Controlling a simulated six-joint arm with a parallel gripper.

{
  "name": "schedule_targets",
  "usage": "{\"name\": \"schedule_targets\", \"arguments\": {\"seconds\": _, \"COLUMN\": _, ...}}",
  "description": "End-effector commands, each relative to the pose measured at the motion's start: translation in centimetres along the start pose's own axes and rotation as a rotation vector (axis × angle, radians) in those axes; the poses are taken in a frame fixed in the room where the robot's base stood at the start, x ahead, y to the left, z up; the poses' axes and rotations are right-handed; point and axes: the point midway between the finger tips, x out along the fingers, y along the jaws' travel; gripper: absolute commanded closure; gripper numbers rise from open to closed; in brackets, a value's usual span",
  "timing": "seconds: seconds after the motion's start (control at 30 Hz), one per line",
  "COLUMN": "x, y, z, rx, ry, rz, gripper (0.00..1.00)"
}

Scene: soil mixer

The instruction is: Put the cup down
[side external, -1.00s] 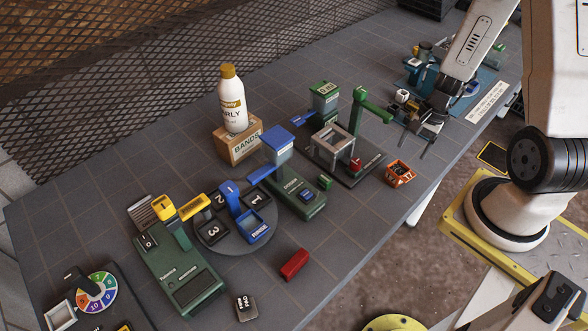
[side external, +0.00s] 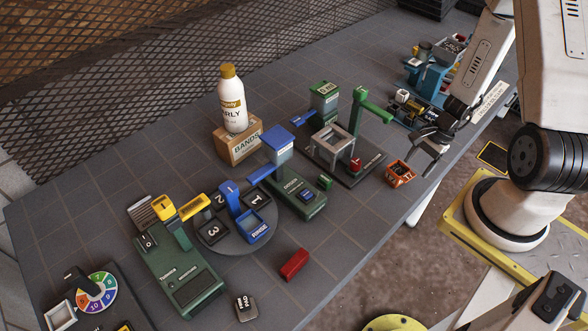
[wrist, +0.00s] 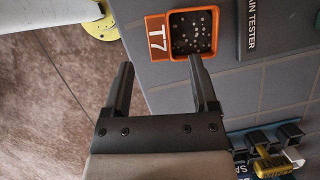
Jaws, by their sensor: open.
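A small orange square cup (side external: 399,173) labelled T7 stands on the grey tiled table near its front edge. In the wrist view the cup (wrist: 190,34) shows dark contents with pale specks, its label to the left of the opening. My gripper (side external: 424,156) is open and empty, just to the right of the cup in the side view. In the wrist view my gripper (wrist: 161,66) has its fingers apart; the right fingertip overlaps the lower edge of the cup. Whether it touches the cup I cannot tell.
A dark tester base (side external: 345,160) with a green arm stands left of the cup. A blue station (side external: 426,80) with small parts is behind my gripper. A white bottle (side external: 233,112) stands on a box further left. The table's front edge is close.

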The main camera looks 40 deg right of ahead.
Motion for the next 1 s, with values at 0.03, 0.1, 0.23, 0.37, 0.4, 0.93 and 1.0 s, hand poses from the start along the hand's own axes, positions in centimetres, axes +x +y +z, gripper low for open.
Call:
{"name": "schedule_targets", "arguments": {"seconds": 0.03, "x": 0.1, "y": 0.0, "z": 0.0, "rx": 0.000, "ry": 0.000, "rz": 0.000, "gripper": 0.25}}
{"name": "schedule_targets", "arguments": {"seconds": 0.1, "x": 0.2, "y": 0.0, "z": 0.0, "rx": 0.000, "ry": 0.001, "rz": 0.000, "gripper": 0.25}}
{"name": "schedule_targets", "arguments": {"seconds": 0.23, "x": 0.2, "y": 0.0, "z": 0.0, "rx": 0.000, "ry": 0.001, "rz": 0.000, "gripper": 0.25}}
{"name": "schedule_targets", "arguments": {"seconds": 0.37, "x": 0.6, "y": 0.0, "z": 0.1, "rx": -0.001, "ry": -0.001, "rz": 0.001, "gripper": 0.25}}
{"name": "schedule_targets", "arguments": {"seconds": 0.4, "x": 0.8, "y": 0.0, "z": 0.1, "rx": -0.001, "ry": -0.001, "rz": 0.001, "gripper": 0.25}}
{"name": "schedule_targets", "arguments": {"seconds": 0.93, "x": 5.0, "y": -0.1, "z": 0.3, "rx": 0.000, "ry": 0.001, "rz": 0.002, "gripper": 0.25}}
{"name": "schedule_targets", "arguments": {"seconds": 1.0, "x": 5.3, "y": -0.1, "z": 0.3, "rx": -0.001, "ry": 0.002, "rz": 0.001, "gripper": 0.25}}
